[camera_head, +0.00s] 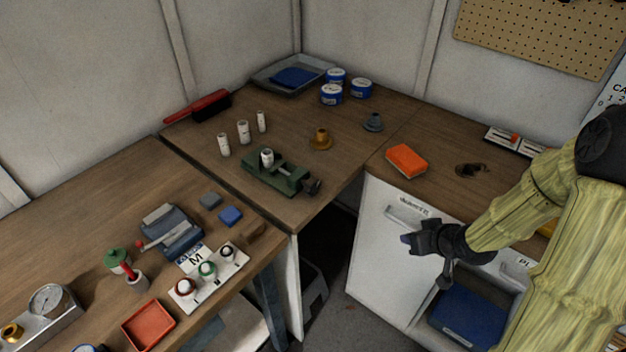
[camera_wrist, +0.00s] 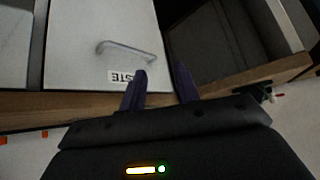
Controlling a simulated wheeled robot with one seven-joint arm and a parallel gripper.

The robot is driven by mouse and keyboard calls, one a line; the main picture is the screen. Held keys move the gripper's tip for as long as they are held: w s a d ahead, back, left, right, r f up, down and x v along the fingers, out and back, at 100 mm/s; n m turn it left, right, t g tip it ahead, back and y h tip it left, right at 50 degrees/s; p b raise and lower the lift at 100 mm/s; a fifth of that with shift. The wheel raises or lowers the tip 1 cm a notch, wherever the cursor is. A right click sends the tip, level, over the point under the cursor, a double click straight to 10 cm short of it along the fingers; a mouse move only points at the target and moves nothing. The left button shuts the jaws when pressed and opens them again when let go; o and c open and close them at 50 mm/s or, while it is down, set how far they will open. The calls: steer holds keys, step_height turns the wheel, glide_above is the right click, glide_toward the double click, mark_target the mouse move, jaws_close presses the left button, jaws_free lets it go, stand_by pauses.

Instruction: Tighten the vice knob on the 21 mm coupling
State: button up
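A green vice (camera_head: 262,180) stands on the corner bench, left of and beyond my gripper. A short white cylinder (camera_head: 267,158), perhaps the coupling, stands upright at its jaws. Its size marking is too small to read. The dark vice knob (camera_head: 312,187) is at the vice's right end, near the bench's front edge. My gripper (camera_head: 408,239) is in front of the white cabinet, well apart from the vice. In the wrist view its two dark fingers (camera_wrist: 161,73) are spread with nothing between them. The vice and knob do not show in the wrist view.
Several white cylinders (camera_head: 243,132) stand behind the vice. A brass part (camera_head: 320,139) and a grey part (camera_head: 373,122) stand to its right, with an orange block (camera_head: 406,160) nearer me. A cabinet handle (camera_head: 401,216) is close to my gripper. A blue bin (camera_head: 468,318) is below.

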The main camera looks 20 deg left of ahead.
steer(key=s+d+r+m+g+h, duration=0.2)
steer(key=s+d+r+m, duration=0.1)
steer(key=s, duration=0.4)
steer(key=s+d+r+m+g+h, duration=0.2)
steer(key=s+d+r+m, duration=0.1)
steer(key=s+r, duration=0.2)
steer(key=shift+s+r+h, duration=0.15)
steer(key=shift+s+h, duration=0.15)
steer(key=shift+s, duration=0.7)
steer(key=shift+d, duration=0.2)
